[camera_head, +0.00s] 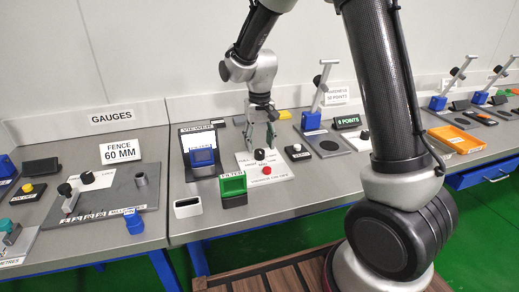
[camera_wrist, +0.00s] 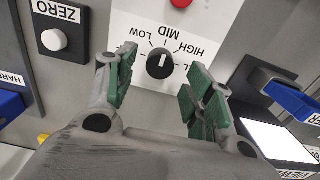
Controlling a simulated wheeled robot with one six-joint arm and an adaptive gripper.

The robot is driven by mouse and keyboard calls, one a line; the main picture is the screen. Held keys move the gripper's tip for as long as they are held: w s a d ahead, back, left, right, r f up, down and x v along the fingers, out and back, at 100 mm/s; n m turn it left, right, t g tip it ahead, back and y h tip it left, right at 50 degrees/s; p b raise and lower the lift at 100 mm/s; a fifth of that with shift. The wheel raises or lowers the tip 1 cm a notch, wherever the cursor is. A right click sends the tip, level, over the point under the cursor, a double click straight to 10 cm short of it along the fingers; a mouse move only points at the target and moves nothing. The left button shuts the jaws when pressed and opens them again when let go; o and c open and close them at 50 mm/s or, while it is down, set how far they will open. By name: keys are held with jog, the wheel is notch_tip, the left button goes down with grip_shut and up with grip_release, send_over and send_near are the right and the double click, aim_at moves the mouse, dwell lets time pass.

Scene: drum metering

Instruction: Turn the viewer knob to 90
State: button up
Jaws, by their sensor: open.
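The black viewer knob (camera_head: 259,154) stands on a white labelled plate (camera_head: 246,168) in the middle of the near table. In the wrist view the knob (camera_wrist: 160,63) has a white pointer line, with the words Low, MID and HIGH printed around it. My gripper (camera_head: 259,142) points down just above the knob. In the wrist view my open gripper (camera_wrist: 153,72) has green finger pads either side of the knob, with clear gaps. I cannot tell the knob's exact setting.
A red button (camera_head: 266,170) sits beside the knob. A green filter box (camera_head: 233,190) and the viewer stand with a blue block (camera_head: 202,158) are to the left. A black box with a white ZERO button (camera_wrist: 54,40) is close by in the wrist view.

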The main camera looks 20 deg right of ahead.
aim_at(260, 151)
notch_tip(260, 151, up, 9)
jog(key=shift+f, duration=0.2)
jog(key=s+d+r+t, duration=0.1)
jog(key=s+d+r, duration=0.2)
jog(key=s+d, duration=0.2)
jog(key=s+d+r+t, duration=0.2)
jog(key=s+d, duration=0.3)
jog(key=s, duration=0.7)
jog(key=s+d+r+t, duration=0.1)
jog(key=s+d+r, duration=0.3)
jog(key=s, duration=0.5)
jog(key=shift+s+d+r, duration=0.25)
jog(key=shift+d, duration=0.2)
